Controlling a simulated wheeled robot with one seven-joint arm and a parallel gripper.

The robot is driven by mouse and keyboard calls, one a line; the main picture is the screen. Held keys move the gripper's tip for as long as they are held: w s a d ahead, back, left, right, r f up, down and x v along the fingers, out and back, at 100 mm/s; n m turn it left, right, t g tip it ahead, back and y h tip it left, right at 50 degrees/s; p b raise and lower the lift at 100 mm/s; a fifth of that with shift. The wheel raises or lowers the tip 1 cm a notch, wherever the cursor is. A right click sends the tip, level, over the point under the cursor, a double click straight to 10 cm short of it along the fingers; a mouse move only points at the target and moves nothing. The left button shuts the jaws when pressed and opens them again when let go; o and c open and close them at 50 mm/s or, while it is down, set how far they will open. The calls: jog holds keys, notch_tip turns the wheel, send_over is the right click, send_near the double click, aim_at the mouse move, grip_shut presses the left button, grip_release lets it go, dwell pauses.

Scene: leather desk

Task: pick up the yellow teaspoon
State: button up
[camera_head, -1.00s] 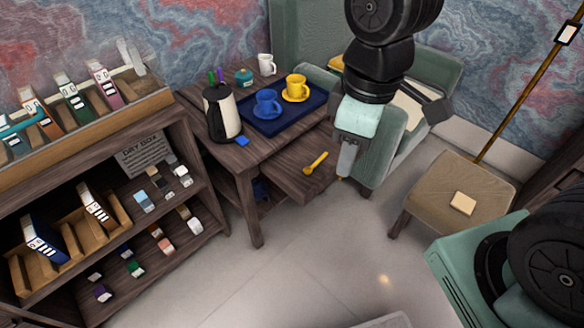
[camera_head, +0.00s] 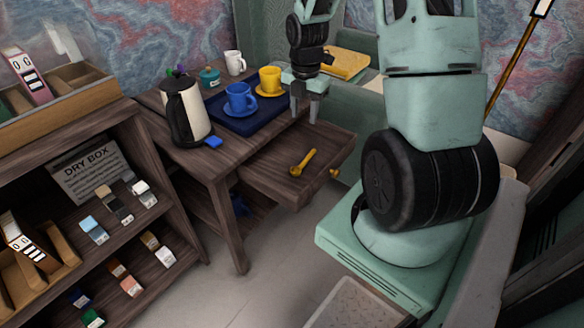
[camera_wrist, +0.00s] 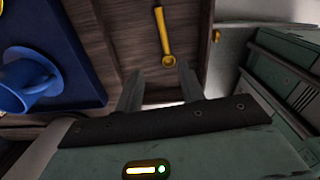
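The yellow teaspoon (camera_head: 303,163) lies in the pulled-out wooden drawer (camera_head: 283,184) of the desk. In the wrist view the teaspoon (camera_wrist: 163,38) shows ahead of the fingers, its bowl end nearest to them. My gripper (camera_head: 306,118) hangs above and behind the drawer, near the desk's front edge, pointing down. In the wrist view my gripper's two fingers (camera_wrist: 158,84) stand apart with nothing between them. The gripper is open and does not touch the teaspoon.
A blue tray (camera_head: 222,120) on the desk holds a blue cup (camera_head: 240,97) and a yellow cup (camera_head: 270,79), close left of my gripper. A kettle (camera_head: 187,112) stands further left. A green armchair (camera_head: 345,118) is right of the drawer.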

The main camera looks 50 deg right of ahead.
jog(key=b, duration=0.3)
send_over(306, 159)
jog(key=f, duration=1)
jog(key=shift+w+a, duration=0.35)
jog(key=shift+s+d+f+b, duration=0.2)
jog(key=shift+f+b, duration=0.25)
jog(key=shift+f, duration=1)
jog(key=shift+s+d+f+b, duration=0.15)
jog(key=shift+f+b, duration=0.3)
jog(key=shift+f, duration=0.95)
jog(key=shift+a, duration=0.1)
grip_shut()
